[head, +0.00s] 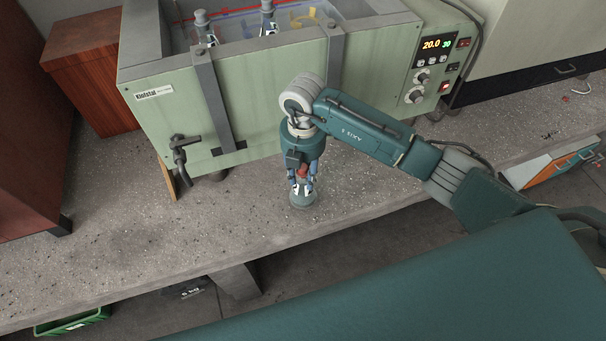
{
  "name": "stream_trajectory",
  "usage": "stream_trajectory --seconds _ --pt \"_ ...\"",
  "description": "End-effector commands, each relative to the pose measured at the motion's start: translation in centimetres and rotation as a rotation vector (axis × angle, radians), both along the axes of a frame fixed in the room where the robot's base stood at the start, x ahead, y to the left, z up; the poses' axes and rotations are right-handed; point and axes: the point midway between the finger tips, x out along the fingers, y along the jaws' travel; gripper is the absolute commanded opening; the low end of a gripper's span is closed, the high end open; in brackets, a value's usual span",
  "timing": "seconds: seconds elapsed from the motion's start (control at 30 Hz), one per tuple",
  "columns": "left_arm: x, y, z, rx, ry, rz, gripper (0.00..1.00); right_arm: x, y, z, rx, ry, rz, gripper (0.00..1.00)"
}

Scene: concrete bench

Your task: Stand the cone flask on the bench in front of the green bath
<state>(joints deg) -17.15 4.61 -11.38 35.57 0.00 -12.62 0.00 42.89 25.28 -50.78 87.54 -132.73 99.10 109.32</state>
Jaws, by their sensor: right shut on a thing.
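The green bath (270,90) stands at the back of the concrete bench (110,245). My right gripper (302,188) points down in front of the bath, near the bench's front edge. It is shut on the cone flask (303,201), whose grey-green rounded base shows below the fingers. The fingers hide the flask's upper part. The base looks upright and at bench level, but I cannot tell for sure whether it touches. My left gripper is not in view.
Inside the bath stand two grey-topped vessels (203,27) among coloured items. A tap (179,150) sticks out of its front left. A red-brown box (88,65) stands left. An orange-fronted case (562,165) lies right. The bench left of my gripper is clear.

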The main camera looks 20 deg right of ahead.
Motion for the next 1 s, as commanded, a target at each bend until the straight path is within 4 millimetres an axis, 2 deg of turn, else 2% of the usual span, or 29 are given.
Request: stream_trajectory --seconds 0.1,0.43,0.47,0.53,0.57,0.83,1.0 --pt "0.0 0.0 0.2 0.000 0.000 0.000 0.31 0.0 0.0 -0.8 0.000 -0.001 0.000 0.00" --pt "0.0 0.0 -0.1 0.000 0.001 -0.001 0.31 0.1 0.0 -1.2 0.000 -0.002 0.001 0.00" --pt "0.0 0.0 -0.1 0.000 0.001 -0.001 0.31 0.0 0.0 -1.2 0.000 -0.001 0.001 0.32" --pt "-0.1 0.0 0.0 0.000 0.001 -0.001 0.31 0.0 0.0 -1.1 0.000 -0.001 0.001 0.46" --pt "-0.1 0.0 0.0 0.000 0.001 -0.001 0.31 0.0 0.0 -1.1 0.000 -0.001 0.001 0.49" --pt "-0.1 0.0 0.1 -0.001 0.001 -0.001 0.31 0.0 0.0 -1.0 0.000 -0.001 0.001 0.49" --pt "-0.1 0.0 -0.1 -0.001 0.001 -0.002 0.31 0.2 0.1 0.3 0.002 -0.005 0.001 0.49"
